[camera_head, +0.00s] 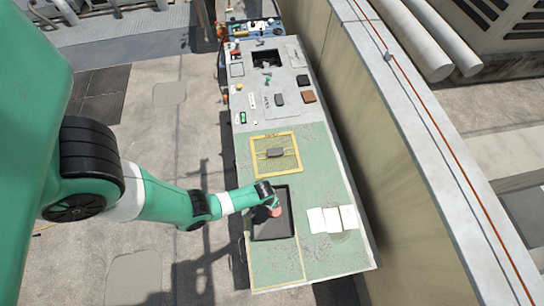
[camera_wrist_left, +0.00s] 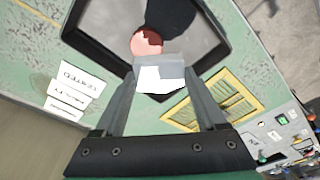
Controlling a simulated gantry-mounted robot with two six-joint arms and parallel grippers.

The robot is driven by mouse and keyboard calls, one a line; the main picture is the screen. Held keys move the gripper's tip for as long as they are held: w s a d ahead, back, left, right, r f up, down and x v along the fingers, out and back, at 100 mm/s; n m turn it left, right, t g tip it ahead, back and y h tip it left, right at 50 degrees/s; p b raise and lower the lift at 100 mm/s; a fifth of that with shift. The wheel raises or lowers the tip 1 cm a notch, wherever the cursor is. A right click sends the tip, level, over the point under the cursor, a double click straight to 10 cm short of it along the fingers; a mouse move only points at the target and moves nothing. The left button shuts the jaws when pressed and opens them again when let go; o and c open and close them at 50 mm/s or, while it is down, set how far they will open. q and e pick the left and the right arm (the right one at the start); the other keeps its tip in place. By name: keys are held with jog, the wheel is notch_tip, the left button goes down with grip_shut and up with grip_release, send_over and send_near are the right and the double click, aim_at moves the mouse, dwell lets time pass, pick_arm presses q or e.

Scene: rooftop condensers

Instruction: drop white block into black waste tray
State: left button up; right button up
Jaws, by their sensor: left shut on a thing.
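My left gripper (camera_head: 268,198) reaches in from the left over the black waste tray (camera_head: 268,229) on the green part of the bench. In the left wrist view, the gripper (camera_wrist_left: 161,70) is shut on the white block (camera_wrist_left: 161,79), which sits between the fingertips. The block appears in front of the near part of the tray (camera_wrist_left: 105,28), whose dark rim surrounds a grey floor. I cannot tell its exact height. In the head view the block is not distinct. My right gripper is not in view.
A reddish round thing (camera_wrist_left: 147,41) shows beyond the block, seemingly in the tray. White labelled cards (camera_head: 332,219) lie right of the tray. Small items and a wall (camera_head: 400,150) lie farther off.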

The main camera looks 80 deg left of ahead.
pick_arm(q)
notch_tip(320, 180, down, 6)
jog(key=b, duration=0.5)
jog(key=shift+d+f+b, duration=0.1)
jog(key=shift+b, duration=0.3)
jog(key=o, duration=1.2)
jog(key=shift+o, duration=0.2)
jog(key=r+p, duration=0.4)
jog(key=s+r+p, duration=0.1)
jog(key=r+p, duration=0.2)
jog(key=r, duration=0.1)
jog(key=d+r+p, duration=0.1)
jog(key=r+p, duration=0.2)
jog(key=p, duration=0.1)
jog(key=shift+s+d+r+p, duration=0.1)
jog(key=shift+s+r+p, duration=0.05)
jog(key=shift+r+p, duration=0.2)
